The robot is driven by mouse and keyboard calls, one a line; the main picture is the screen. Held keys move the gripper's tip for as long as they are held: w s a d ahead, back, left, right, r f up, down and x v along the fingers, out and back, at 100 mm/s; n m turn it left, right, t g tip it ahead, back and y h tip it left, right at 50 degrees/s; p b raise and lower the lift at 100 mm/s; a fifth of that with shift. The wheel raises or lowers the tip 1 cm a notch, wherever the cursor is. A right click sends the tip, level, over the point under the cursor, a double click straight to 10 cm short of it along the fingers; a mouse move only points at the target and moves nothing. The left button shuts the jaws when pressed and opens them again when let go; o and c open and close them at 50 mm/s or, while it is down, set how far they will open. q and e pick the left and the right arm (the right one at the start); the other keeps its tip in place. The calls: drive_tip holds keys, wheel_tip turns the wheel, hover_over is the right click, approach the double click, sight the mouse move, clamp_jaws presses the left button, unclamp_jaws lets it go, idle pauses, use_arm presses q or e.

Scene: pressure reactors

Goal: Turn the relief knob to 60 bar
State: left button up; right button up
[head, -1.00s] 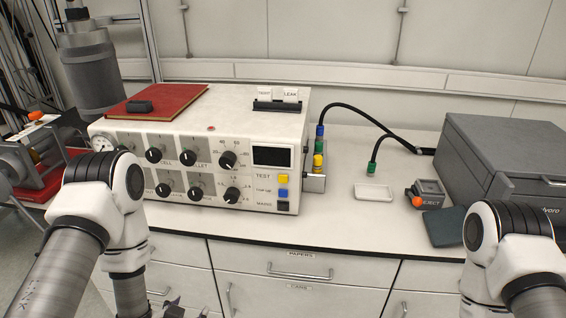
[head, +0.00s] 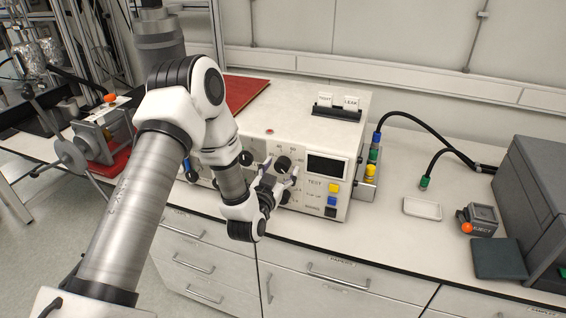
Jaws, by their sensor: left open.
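A white control box (head: 305,115) with several black knobs on its front stands on the bench. The upper right knob (head: 283,163), left of the dark display (head: 327,167), shows just above my left gripper (head: 283,172). Its scale and pointer are too small to read, and I cannot tell which knob is the relief one. My left gripper is open in front of the panel, its fingers pointing up toward that knob. I cannot tell whether they touch it. My left arm and gripper hide several knobs and the lower left of the panel. My right gripper is out of view.
Yellow, blue and black buttons (head: 333,200) sit right of the knobs. Hoses (head: 425,120) run behind a white tray (head: 422,208). An EJECT device (head: 482,218) and grey box (head: 535,180) stand at right. Drawers (head: 330,280) lie below the bench edge.

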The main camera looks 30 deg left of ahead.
use_arm(q)
drive_tip(key=shift+w+a, duration=0.15)
drive_tip(key=shift+w, duration=0.25)
drive_tip(key=shift+c, duration=0.3)
drive_tip(key=c, duration=1.1)
